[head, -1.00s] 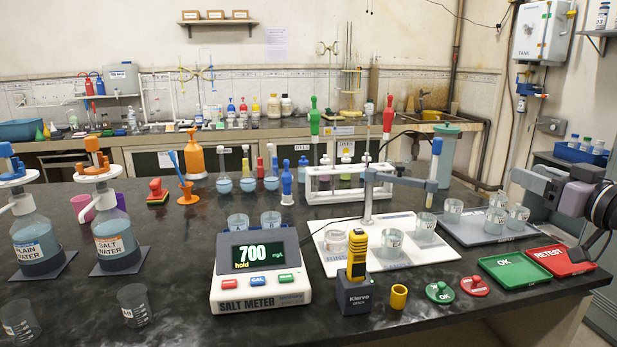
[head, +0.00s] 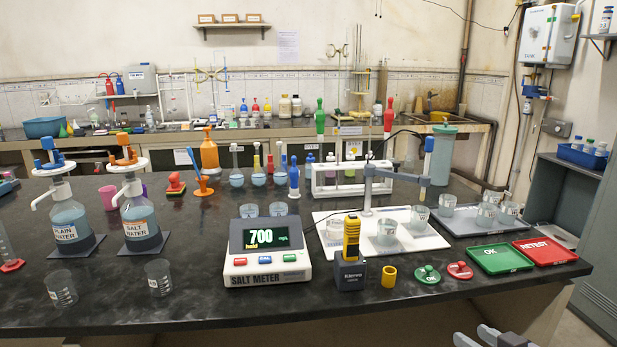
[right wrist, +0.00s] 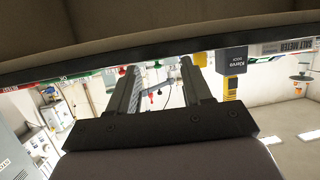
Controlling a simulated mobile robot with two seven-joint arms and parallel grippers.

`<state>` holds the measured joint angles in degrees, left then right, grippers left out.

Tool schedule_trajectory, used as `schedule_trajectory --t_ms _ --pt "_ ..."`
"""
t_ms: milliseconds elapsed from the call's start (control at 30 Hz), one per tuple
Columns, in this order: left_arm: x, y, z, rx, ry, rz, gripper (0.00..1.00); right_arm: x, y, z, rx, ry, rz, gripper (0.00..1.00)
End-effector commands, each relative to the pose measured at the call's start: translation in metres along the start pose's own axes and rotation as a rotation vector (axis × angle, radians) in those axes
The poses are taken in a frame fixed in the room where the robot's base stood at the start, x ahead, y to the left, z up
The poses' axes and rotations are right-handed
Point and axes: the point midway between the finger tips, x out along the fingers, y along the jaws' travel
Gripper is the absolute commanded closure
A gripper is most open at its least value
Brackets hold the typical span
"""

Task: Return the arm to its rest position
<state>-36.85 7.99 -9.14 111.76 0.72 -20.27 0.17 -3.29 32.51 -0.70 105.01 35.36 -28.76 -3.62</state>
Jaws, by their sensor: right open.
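My right gripper (head: 490,338) shows at the bottom right of the head view, low in front of the bench's front edge. Its fingers are apart and nothing is between them. In the right wrist view the two dark fingers (right wrist: 158,92) reach out below the bench edge, apart and empty. The rest of the right arm is out of the head view. My left gripper is not in view.
The dark bench (head: 200,312) fills the middle, its front edge close to my right gripper. The salt meter (head: 266,254), yellow probe in its holder (head: 350,275), green OK tray (head: 500,259) and red RETEST tray (head: 545,251) stand near that edge. Floor right of the bench is clear.

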Motion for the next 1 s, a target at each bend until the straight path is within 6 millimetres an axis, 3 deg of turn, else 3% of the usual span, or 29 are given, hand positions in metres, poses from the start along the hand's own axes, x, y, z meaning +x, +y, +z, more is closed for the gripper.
schedule_trajectory --t_ms 33,200,300,400,600,1000 --pt "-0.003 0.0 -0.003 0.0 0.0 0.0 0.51 -0.007 -0.023 0.033 0.01 -0.042 -0.011 0.51" --pt "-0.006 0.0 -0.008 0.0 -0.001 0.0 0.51 -0.043 -0.089 0.121 0.009 -0.154 -0.024 0.51" --pt "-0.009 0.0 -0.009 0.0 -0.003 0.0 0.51 -0.07 -0.125 0.158 0.01 -0.208 -0.029 0.51" --pt "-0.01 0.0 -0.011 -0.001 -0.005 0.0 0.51 -0.095 -0.153 0.183 0.009 -0.249 -0.031 0.51" --pt "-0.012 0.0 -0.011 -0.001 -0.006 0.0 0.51 -0.121 -0.181 0.203 0.005 -0.288 -0.031 0.51" --pt "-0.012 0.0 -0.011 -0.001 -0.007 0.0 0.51 -0.124 -0.183 0.205 0.005 -0.292 -0.031 0.51"
